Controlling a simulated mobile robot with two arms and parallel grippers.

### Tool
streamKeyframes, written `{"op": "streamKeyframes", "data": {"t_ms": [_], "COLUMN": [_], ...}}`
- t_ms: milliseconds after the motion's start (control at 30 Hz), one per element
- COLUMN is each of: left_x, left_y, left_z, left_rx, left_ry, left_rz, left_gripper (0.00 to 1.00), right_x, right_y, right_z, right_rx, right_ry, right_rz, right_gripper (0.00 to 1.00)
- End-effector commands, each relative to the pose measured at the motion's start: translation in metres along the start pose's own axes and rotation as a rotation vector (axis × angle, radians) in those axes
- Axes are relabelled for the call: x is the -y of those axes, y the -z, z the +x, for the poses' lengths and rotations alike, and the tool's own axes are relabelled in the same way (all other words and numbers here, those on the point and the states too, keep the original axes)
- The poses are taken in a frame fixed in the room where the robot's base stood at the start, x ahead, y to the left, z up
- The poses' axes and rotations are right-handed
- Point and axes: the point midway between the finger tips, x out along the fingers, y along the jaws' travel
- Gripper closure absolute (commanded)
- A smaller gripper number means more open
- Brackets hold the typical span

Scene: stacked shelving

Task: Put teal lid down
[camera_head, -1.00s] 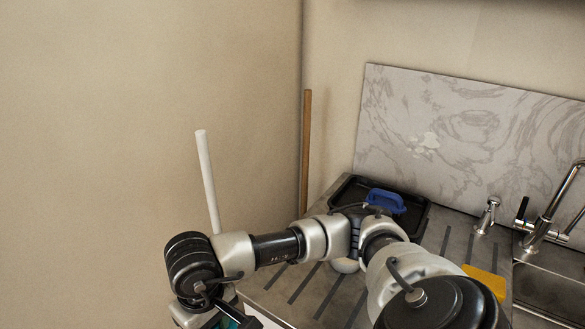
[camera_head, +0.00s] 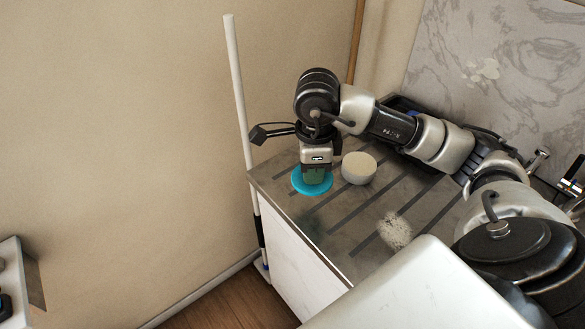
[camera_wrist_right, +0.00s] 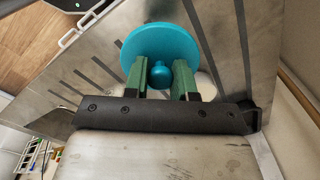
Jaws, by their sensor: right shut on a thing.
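The teal lid (camera_head: 325,185) is a flat round disc over the left end of the metal counter (camera_head: 345,215), close to its corner. I cannot tell whether it touches the surface. My right gripper (camera_head: 314,176) points down onto it from above. In the right wrist view, its green fingers (camera_wrist_right: 160,80) are on either side of the round knob of the lid (camera_wrist_right: 158,38). A pale round container (camera_head: 358,169) stands just right of the lid. My left gripper is not in view.
A white pole (camera_head: 236,90) leans beside the counter's left edge. A pale speckled patch (camera_head: 395,231) lies on the counter to the front right. A black tray (camera_head: 402,103) is behind my right arm. The grooved counter between lid and patch is clear.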

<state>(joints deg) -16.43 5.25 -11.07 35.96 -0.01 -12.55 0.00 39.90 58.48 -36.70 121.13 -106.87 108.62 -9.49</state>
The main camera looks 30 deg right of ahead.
Motion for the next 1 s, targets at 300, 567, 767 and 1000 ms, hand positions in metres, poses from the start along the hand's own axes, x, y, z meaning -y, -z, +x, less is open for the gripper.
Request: {"op": "streamKeyframes", "data": {"t_ms": [300, 567, 767, 1000], "left_x": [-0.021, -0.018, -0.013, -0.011], "left_y": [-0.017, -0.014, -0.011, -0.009], "left_z": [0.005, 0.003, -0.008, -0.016], "left_rx": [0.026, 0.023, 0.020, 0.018], "left_ry": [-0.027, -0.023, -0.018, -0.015], "left_rz": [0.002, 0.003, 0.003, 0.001], "left_gripper": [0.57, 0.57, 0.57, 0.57], "right_x": [0.022, 0.033, 0.064, 0.104], "right_y": [0.030, 0.031, 0.004, -0.027], "right_z": [-0.017, -0.018, 0.006, 0.036], "right_rx": [0.004, 0.008, 0.007, 0.007], "right_ry": [0.003, -0.001, -0.004, 0.000], "right_rz": [0.747, 0.932, 0.933, 0.932], "right_gripper": [0.96, 0.96, 0.96, 0.96]}}
